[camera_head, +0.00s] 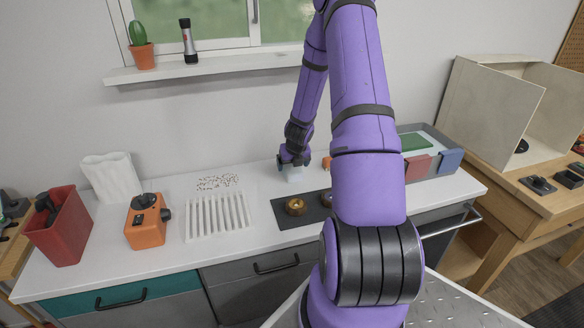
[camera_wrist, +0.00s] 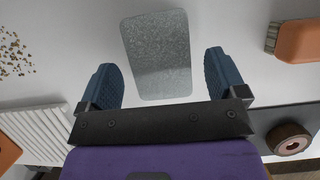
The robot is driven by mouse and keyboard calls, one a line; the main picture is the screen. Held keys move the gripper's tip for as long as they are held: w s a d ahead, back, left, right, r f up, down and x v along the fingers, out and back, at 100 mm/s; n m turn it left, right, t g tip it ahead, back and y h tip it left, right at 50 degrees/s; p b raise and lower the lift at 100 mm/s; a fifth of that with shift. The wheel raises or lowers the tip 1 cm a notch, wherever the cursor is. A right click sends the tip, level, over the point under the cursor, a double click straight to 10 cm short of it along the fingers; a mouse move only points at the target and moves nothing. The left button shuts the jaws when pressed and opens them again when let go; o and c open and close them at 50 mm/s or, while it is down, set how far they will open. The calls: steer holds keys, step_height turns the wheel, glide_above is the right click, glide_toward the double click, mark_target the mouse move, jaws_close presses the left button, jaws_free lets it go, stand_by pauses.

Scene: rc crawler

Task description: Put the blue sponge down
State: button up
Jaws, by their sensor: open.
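A pale grey-blue speckled block, which looks like the sponge (camera_wrist: 158,50), lies flat on the white counter in the wrist view. In the head view the sponge (camera_head: 294,174) shows as a small pale shape under my gripper (camera_head: 294,161). My gripper (camera_wrist: 163,74) is open, with one dark blue finger on either side of the block's near part. Gaps show between the block and both fingers. In the head view the fingers are small and partly hidden by the wrist.
A white ribbed rack (camera_head: 217,215) and scattered bits (camera_head: 217,182) lie left of my gripper. A dark mat with a brass ring (camera_head: 295,206) is in front. An orange-brown brush (camera_wrist: 298,42) lies to the right. A tray holds a red block (camera_head: 418,168) and a blue block (camera_head: 450,160).

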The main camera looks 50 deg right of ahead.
steer(key=v, duration=0.9)
steer(key=s+a+r+n+t+y, duration=0.2)
steer(key=a+r+n, duration=2)
steer(key=s+a+r+n, duration=0.4)
steer(key=s+a+n, duration=0.1)
steer(key=s+n, duration=0.5)
steer(key=s+a+r+n, duration=0.5)
steer(key=s+a+n, duration=0.1)
steer(key=s+n, duration=0.4)
steer(key=shift+g, duration=0.3)
steer(key=shift+o, duration=0.5)
steer(key=shift+w+d, duration=0.1)
